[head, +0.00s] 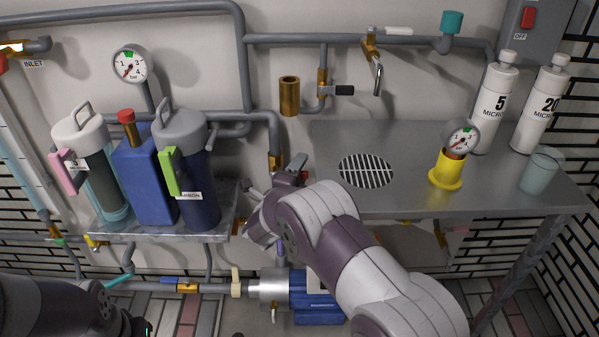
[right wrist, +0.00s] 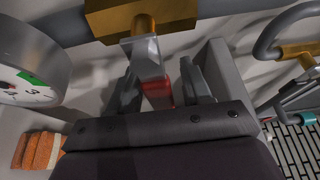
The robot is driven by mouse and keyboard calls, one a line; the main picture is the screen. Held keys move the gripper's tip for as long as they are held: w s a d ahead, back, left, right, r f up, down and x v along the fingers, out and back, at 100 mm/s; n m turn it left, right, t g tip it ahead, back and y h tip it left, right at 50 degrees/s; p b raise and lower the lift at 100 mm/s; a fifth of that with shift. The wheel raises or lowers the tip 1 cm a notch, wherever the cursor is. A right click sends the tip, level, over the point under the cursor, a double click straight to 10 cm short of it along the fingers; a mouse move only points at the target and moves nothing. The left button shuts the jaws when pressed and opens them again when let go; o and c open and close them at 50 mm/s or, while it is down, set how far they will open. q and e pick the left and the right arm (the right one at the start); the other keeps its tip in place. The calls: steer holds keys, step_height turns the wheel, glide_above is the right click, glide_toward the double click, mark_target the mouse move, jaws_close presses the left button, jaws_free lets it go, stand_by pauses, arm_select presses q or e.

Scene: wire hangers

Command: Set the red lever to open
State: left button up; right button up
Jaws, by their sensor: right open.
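The red lever (head: 298,161) is on the brass valve (head: 275,160) of the wall pipe, between the filter shelf and the steel table. In the right wrist view the brass valve body (right wrist: 140,18) is at the top, and the lever's metal arm runs down to its red grip (right wrist: 157,92). My right gripper (head: 274,182) is at the lever and partly hides it in the head view. In the wrist view its jaws (right wrist: 162,85) are open, with the red grip between them; contact is unclear. Of my left arm, only dark links show at bottom left.
The shelf (head: 160,230) with several filter housings stands left of my right gripper. The steel table (head: 400,195) on the right bears a yellow-based gauge (head: 446,170), white bottles (head: 493,105) and a cup (head: 541,172). A blue pump (head: 315,308) is below.

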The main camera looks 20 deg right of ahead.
steer(key=shift+c, duration=0.3)
jaws_close()
steer(key=shift+r, duration=0.1)
steer(key=shift+w+a+r+n+t+h+p, duration=0.2)
steer(key=shift+r+n+t, duration=0.3)
steer(key=shift+n, duration=0.75)
steer(key=shift+s+a+r+n+t+h+p, duration=0.15)
steer(key=shift+r+n+t+p, duration=0.3)
steer(key=shift+n, duration=0.75)
steer(key=shift+w+a+r+n+t+h+p, duration=0.15)
steer(key=shift+r+n+t, duration=0.35)
steer(key=shift+n, duration=0.75)
steer(key=shift+s+r, duration=0.1)
steer(key=shift+o, duration=0.3)
jaws_free()
steer(key=shift+a, duration=0.1)
